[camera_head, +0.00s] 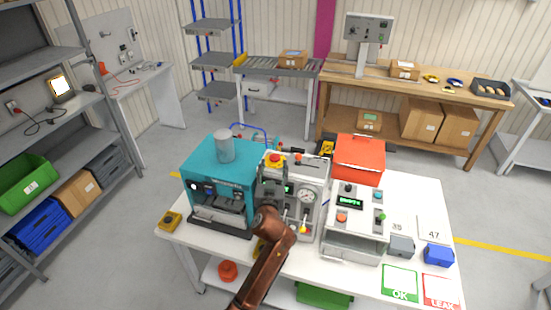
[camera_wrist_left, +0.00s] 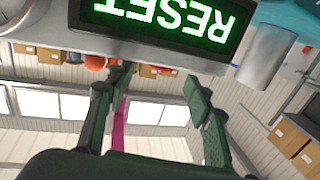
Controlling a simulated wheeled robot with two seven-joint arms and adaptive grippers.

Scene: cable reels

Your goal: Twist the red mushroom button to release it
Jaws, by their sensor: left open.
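The red mushroom button (camera_head: 275,158) sits on a yellow base on top of the grey test machine (camera_head: 312,172), in the head view. My left gripper (camera_head: 271,173) is just in front of and below the button and covers part of the machine's front. In the left wrist view, which is upside down, the two fingers of my left gripper (camera_wrist_left: 160,86) stand apart with nothing between them. A green RESET display (camera_wrist_left: 160,18) is close to the camera there. Red-orange shapes show beyond the fingers; I cannot tell whether one is the button. My right gripper is out of view.
A teal machine (camera_head: 205,160) with a grey cylinder on top stands close left of my gripper. A grey control box (camera_head: 352,222) and an orange case (camera_head: 359,160) stand to the right. OK and LEAK mats (camera_head: 400,283) lie at the table's front right.

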